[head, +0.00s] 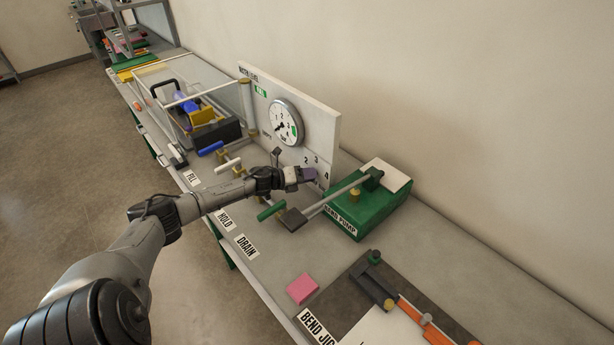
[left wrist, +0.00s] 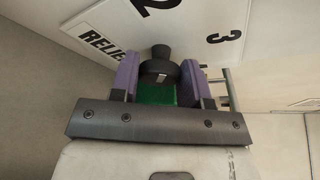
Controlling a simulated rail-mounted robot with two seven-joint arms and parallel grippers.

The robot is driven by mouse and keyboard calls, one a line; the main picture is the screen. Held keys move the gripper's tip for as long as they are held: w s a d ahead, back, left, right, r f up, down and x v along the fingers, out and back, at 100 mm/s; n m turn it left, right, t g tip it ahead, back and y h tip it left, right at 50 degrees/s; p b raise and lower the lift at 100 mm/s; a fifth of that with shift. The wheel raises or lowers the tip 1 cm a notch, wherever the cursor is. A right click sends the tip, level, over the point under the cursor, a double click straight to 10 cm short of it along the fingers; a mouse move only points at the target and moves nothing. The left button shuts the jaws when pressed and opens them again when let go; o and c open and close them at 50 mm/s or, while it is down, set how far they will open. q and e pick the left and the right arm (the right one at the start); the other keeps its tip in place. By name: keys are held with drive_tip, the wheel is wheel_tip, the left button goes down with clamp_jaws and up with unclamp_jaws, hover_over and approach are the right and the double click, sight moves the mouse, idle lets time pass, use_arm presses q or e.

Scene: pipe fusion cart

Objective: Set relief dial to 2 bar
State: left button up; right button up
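The relief dial is a black round knob (left wrist: 160,71) with a white mark, on the white panel (left wrist: 215,22) whose printed "RELIEF", "2" and "3" show in the left wrist view. My left gripper (left wrist: 160,80) has its purple fingers on either side of the knob, and they appear to touch it. In the head view my left gripper (head: 308,175) is at the panel's lower right, by the numbers 2, 3 and 4, and hides the knob. Which number the mark points to cannot be told. My right gripper is not in view.
A round gauge (head: 286,122) sits higher on the panel. The green bend pump (head: 368,212) with its long lever stands just right of my gripper. A pink block (head: 302,288) lies nearer, on the bench.

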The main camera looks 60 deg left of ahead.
use_arm(q)
drive_tip(key=o, duration=0.4)
drive_tip(key=shift+o, duration=0.2)
